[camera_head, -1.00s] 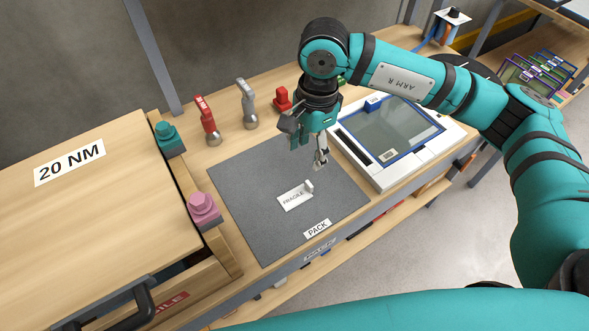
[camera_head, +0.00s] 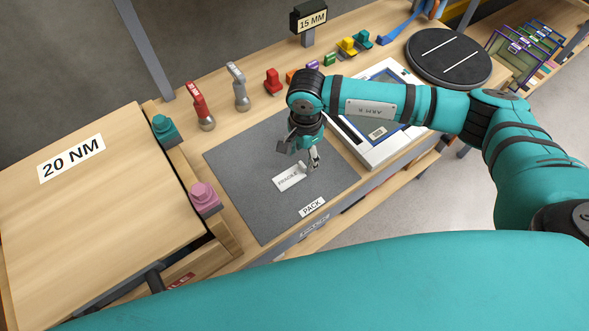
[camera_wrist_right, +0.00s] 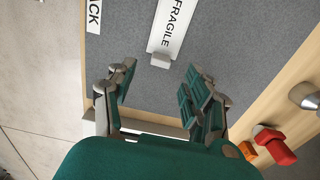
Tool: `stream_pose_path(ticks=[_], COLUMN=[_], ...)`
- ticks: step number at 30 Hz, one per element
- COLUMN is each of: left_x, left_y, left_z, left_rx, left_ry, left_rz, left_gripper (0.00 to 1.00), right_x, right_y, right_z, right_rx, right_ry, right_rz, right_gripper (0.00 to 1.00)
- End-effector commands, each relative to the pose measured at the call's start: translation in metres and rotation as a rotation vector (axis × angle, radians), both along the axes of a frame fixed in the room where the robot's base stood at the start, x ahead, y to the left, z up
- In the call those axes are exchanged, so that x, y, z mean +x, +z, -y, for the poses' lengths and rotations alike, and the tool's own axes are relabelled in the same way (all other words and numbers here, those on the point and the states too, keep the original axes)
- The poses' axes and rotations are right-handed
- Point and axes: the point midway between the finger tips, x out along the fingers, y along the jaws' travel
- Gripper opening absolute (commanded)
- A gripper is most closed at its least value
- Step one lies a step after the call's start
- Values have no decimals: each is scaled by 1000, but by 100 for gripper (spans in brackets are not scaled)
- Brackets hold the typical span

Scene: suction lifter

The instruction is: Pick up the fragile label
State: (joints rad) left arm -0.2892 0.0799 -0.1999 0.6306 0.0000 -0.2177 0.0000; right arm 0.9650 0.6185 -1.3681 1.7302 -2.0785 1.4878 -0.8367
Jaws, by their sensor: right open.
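The white fragile label (camera_head: 288,179) lies on the grey mat (camera_head: 240,190) marked PACK, with a small upright tab at its right end. In the right wrist view the fragile label (camera_wrist_right: 174,27) shows at the top, with its tab (camera_wrist_right: 161,60) pointing toward the jaws. My right gripper (camera_head: 308,165) is just above the tab end of the label in the head view. In the right wrist view the right gripper (camera_wrist_right: 160,88) is open and empty, its two fingers on either side of the tab's line. My left gripper is not in view.
A wooden box (camera_head: 90,200) marked 20 NM stands at the left, with teal and pink knobs beside it. Red and grey handled tools (camera_head: 201,107) stand behind the mat. A white framed device (camera_head: 377,149) lies right of the mat. A black turntable (camera_head: 448,56) is farther right.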

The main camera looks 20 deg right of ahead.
Motion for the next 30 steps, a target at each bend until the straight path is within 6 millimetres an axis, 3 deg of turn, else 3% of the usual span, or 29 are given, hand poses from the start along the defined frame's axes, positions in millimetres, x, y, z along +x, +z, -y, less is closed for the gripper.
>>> stream_pose_path(ticks=[5, 9, 17, 26, 30], left_x=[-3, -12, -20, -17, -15], left_y=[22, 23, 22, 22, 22], left_z=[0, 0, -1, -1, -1], left_rx=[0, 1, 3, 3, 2], left_ry=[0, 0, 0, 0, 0], left_rz=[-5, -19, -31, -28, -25], left_gripper=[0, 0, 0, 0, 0], right_x=[-2, -1, -1, -1, -1], right_y=[-22, -41, -47, -47, -47], right_z=[-1, -1, -1, -1, -1], right_rx=[-1, 0, -1, 0, 0], right_ry=[0, 0, 1, 0, 0], right_rz=[-6, -4, -2, -2, -2], right_gripper=[52, 52, 52, 15, 14])
